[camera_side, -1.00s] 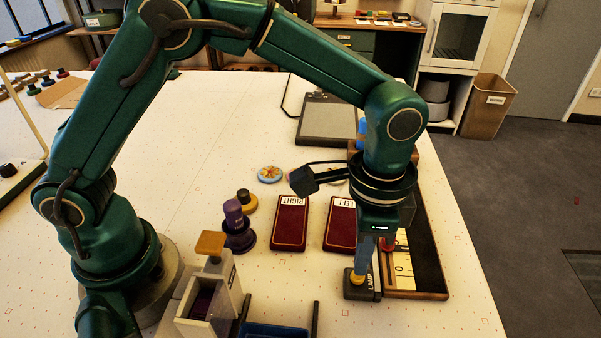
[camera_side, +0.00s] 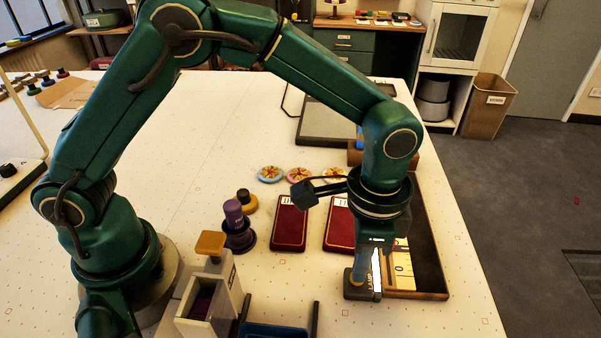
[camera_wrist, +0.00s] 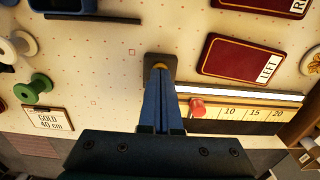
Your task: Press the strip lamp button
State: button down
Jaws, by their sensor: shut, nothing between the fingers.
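The strip lamp button is a small yellow cap (camera_wrist: 160,65) on a dark box (camera_side: 358,292) at the front of the ruled tray. My gripper (camera_side: 361,271) points down with its blue fingers together and empty. The fingertips are right over the button and seem to touch it; they hide most of the cap in both views. A narrow strip lamp (camera_wrist: 245,93) beside the box glows bright white along the ruler. The lit strip also shows in the side view (camera_side: 377,270).
The ruled tray (camera_side: 437,292) holds a red knob (camera_wrist: 198,106) beside the strip. Two dark red cases marked LEFT (camera_wrist: 240,60) and RIGHT (camera_wrist: 284,5) lie nearby. A purple spool (camera_side: 235,215) stands left of them.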

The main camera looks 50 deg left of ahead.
jog(key=shift+r, duration=3.45)
jog(key=s+a+r+n+t, duration=0.2)
jog(key=a+r+n+t, duration=0.15)
jog(key=a+r, duration=0.65)
jog(key=s+a+f+n+t, duration=0.2)
jog(key=s+a+f+n, duration=0.2)
jog(key=s, duration=0.4)
jog(key=shift+s+a+f+n, duration=0.25)
jog(key=shift+a+n, duration=0.5)
jog(key=shift+a, duration=0.55)
